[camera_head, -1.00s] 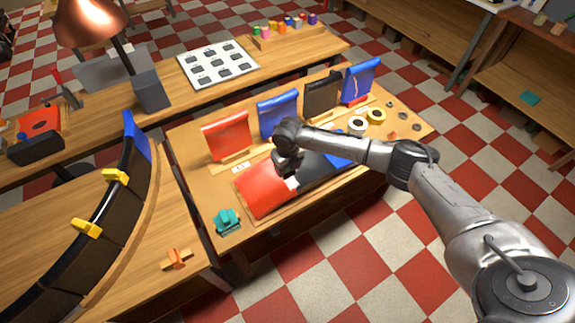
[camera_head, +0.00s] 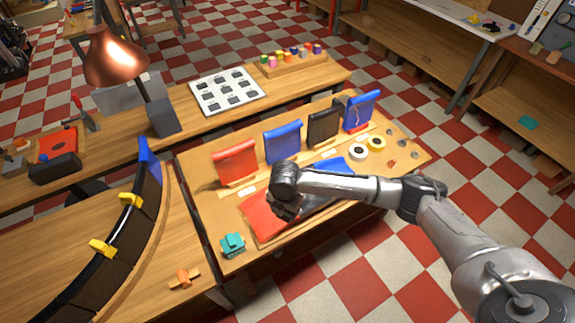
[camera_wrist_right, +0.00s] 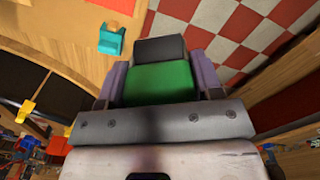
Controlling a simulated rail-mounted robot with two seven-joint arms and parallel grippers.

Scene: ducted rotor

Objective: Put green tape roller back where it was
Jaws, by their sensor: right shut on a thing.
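My right gripper (camera_head: 286,208) hangs over the red and dark sheets on the middle table in the head view. In the right wrist view its fingers (camera_wrist_right: 162,88) are shut on a green block with a dark end, the green tape roller (camera_wrist_right: 162,82). In the head view the roller is hidden behind my gripper and wrist. A teal tool (camera_head: 232,244) stands on the near left corner of the table, left of my gripper and apart from it. It also shows in the right wrist view (camera_wrist_right: 111,41). My left gripper is not in view.
A red sheet (camera_head: 262,222) lies flat near the table front. Red, blue and black panels (camera_head: 283,143) stand along its back. Tape rolls (camera_head: 359,152) lie at right. An orange tool (camera_head: 184,277) and a curved black rack with yellow clips (camera_head: 131,199) are on the left bench.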

